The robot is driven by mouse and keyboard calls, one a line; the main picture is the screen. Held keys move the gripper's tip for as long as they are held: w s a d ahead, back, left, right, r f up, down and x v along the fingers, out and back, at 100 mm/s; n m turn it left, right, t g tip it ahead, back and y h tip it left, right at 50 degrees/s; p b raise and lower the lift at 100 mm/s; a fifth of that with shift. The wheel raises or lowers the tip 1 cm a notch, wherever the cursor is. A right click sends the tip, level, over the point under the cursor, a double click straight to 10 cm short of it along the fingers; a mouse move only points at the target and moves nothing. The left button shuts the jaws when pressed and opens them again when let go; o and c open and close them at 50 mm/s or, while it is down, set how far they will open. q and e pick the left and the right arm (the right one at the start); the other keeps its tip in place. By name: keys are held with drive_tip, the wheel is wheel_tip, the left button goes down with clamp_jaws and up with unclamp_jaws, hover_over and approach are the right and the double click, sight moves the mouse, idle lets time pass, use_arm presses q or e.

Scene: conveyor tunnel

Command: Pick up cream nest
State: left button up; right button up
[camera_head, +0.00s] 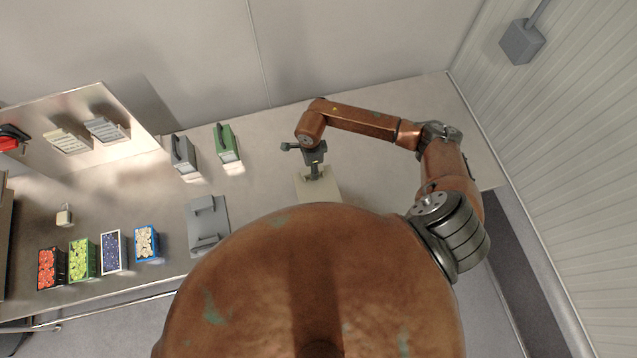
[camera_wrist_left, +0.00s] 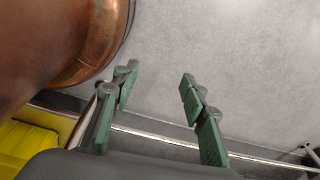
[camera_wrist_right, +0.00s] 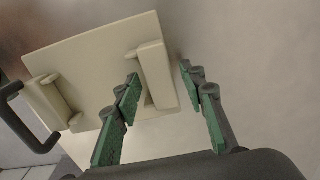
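The cream nest (camera_head: 330,188) is a flat plate near the front of the table in the head view, partly hidden by my body. In the right wrist view the cream nest (camera_wrist_right: 95,65) shows two raised blocks. My right gripper (camera_wrist_right: 160,78) is open. Its fingers lie on either side of the lower end of the right-hand raised block (camera_wrist_right: 154,68); contact cannot be told. In the head view my right gripper (camera_head: 315,172) is just above the nest. My left gripper (camera_wrist_left: 157,80) is open and empty in the left wrist view and is hidden in the head view.
A grey nest (camera_head: 207,215) lies left of the cream one. Green (camera_head: 226,142) and grey (camera_head: 183,153) handled boxes stand behind. Several small bins, including a red one (camera_head: 51,268), are at the left. The tabletop right of the cream nest is clear beneath my arm.

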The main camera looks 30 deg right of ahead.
drive_tip(key=c, duration=0.5)
clamp_jaws()
use_arm(q)
drive_tip(key=shift+s, duration=0.7)
drive_tip(key=shift+w, duration=0.15)
use_arm(e)
drive_tip(key=shift+w+r, duration=0.1)
drive_tip(key=shift+r, duration=0.4)
wheel_tip(320, 180, up, 2)
drive_tip(key=shift+r+b, duration=0.2)
drive_tip(key=shift+b, duration=0.25)
use_arm(q)
drive_tip(key=shift+s+a+f+b, duration=0.1)
drive_tip(key=shift+s+f+b, duration=0.1)
drive_tip(key=shift+f+b, duration=1)
use_arm(e)
drive_tip(key=s+a+r, duration=0.5)
drive_tip(key=a+r, duration=0.4)
drive_tip(key=a, duration=0.4)
drive_tip(key=shift+r, duration=0.35)
